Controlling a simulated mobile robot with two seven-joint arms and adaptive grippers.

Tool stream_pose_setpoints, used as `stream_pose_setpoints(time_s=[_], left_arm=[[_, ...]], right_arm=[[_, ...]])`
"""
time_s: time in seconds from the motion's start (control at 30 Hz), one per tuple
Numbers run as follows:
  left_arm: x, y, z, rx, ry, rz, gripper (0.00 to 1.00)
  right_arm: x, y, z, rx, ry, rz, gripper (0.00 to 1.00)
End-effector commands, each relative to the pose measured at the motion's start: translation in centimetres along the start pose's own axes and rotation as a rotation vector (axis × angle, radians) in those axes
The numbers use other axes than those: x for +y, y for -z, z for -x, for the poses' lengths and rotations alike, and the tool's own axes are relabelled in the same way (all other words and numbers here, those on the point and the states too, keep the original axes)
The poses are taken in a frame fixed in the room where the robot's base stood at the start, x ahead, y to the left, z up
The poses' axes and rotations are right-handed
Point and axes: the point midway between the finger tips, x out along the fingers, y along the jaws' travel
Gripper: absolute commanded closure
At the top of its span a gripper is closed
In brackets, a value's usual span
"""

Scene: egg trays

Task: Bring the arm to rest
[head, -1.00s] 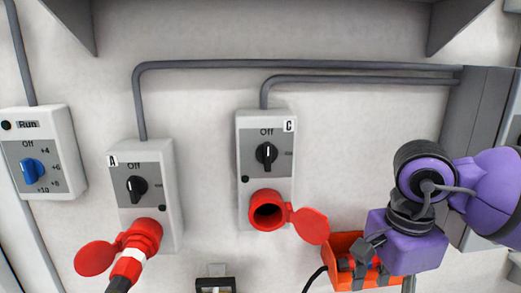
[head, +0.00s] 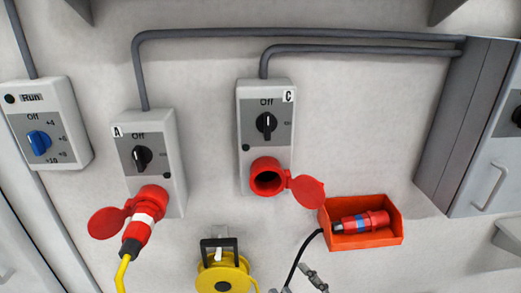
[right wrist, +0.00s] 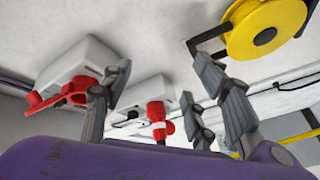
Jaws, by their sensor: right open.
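My right gripper (head: 301,285) shows only by its grey fingertips at the bottom edge of the head view, below the orange bin (head: 368,241). In the right wrist view the fingers of my right gripper (right wrist: 165,92) are spread wide with nothing between them. The rest of my right arm is outside the head view, apart from a purple part low in the wrist view. My left gripper is in neither view.
A red plug (head: 362,222) lies in the bin. Socket box C (head: 266,88) has its red cap open and its socket empty. Box A (head: 143,117) holds a plug with a yellow cable. A yellow reel (head: 238,273) is left of my fingertips.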

Motion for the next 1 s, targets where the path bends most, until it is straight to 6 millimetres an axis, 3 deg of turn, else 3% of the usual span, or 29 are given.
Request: stream_pose_setpoints(time_s=[0.03,0.1,0.2,0.33,0.5,0.6,0.7,1.0], left_arm=[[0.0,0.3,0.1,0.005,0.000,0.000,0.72],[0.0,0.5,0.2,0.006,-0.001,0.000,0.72],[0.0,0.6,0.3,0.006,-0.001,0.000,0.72],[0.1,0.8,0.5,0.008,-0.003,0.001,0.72],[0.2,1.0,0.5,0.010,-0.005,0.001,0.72],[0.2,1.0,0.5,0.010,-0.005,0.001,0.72],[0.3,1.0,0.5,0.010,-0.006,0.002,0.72],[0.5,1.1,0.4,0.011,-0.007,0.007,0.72]], right_arm=[[-1.4,-2.8,2.2,-0.133,-0.014,-0.115,0.46],[-3.6,-6.4,5.5,-0.306,-0.028,-0.265,0.46],[-7.4,-10.4,11.0,-0.534,-0.046,-0.462,0.46],[-12.4,-13.2,18.3,-0.787,-0.070,-0.685,0.46],[-17.4,-13.9,25.3,-1.008,-0.094,-0.882,0.46],[-18.8,-13.8,27.4,-1.072,-0.101,-0.941,0.46],[-19.4,-13.7,28.2,-1.097,-0.104,-0.966,0.46],[-19.5,-13.8,28.3,-1.098,-0.103,-0.965,0.46]])
